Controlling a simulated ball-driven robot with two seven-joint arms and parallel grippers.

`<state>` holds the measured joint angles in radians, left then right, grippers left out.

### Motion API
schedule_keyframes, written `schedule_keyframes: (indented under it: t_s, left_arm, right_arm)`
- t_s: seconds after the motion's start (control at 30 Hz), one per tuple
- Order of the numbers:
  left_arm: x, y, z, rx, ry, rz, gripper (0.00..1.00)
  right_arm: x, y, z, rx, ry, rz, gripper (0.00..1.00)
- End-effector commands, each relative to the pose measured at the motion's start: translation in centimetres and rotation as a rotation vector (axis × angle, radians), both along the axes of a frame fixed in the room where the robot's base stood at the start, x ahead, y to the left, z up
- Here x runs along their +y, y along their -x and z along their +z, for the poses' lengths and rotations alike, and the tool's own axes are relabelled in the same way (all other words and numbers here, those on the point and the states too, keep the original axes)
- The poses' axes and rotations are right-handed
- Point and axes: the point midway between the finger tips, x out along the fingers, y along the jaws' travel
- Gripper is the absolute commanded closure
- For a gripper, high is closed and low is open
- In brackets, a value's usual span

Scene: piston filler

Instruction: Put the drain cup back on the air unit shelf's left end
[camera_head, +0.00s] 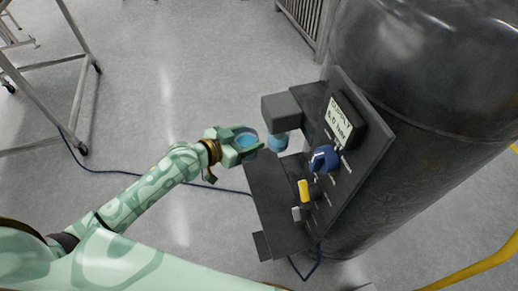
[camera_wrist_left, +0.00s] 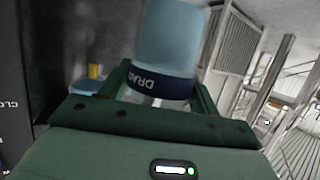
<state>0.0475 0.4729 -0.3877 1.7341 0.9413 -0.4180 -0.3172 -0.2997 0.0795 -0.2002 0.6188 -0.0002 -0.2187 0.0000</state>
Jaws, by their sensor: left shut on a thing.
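The drain cup (camera_head: 247,141) is light blue and translucent. In the left wrist view the drain cup (camera_wrist_left: 172,40) has a dark band with partly hidden white lettering, "DRA…". My left gripper (camera_head: 240,149) is shut on it, its green fingers on either side of the cup. The air unit's dark shelf (camera_head: 272,195) juts out from the panel just right of and below the gripper. The cup is close to the shelf's far end, beside a grey block (camera_head: 284,110). I cannot tell whether the cup touches the shelf. My right gripper is not in view.
A blue bowl (camera_head: 278,143) hangs under the grey block. The panel carries a blue knob (camera_head: 323,159), a yellow lever (camera_head: 304,190) and a supply sign (camera_head: 341,122). A large dark tank (camera_head: 430,80) stands behind. A hose (camera_head: 120,172) lies on the open floor at left.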

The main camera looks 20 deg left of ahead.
Motion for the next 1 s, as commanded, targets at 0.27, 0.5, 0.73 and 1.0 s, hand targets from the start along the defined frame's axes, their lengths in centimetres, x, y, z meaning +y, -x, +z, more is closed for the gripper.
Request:
schedule_keyframes:
  t_s: [0.27, 0.5, 0.73, 1.0]
  left_arm:
    - [-1.7, -3.5, -4.9, 0.001, 0.001, 0.000, 0.65]
    - [-2.2, -4.5, -7.7, 0.003, 0.001, 0.001, 0.65]
    - [-2.2, -4.5, -9.1, -0.001, 0.000, 0.001, 0.65]
    - [-2.1, -4.5, -9.3, -0.001, -0.001, 0.001, 0.65]
  right_arm:
    - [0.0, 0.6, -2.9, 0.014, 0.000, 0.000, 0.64]
    - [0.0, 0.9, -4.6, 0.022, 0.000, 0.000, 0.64]
    - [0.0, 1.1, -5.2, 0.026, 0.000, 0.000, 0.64]
    - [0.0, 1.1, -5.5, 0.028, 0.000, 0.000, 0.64]
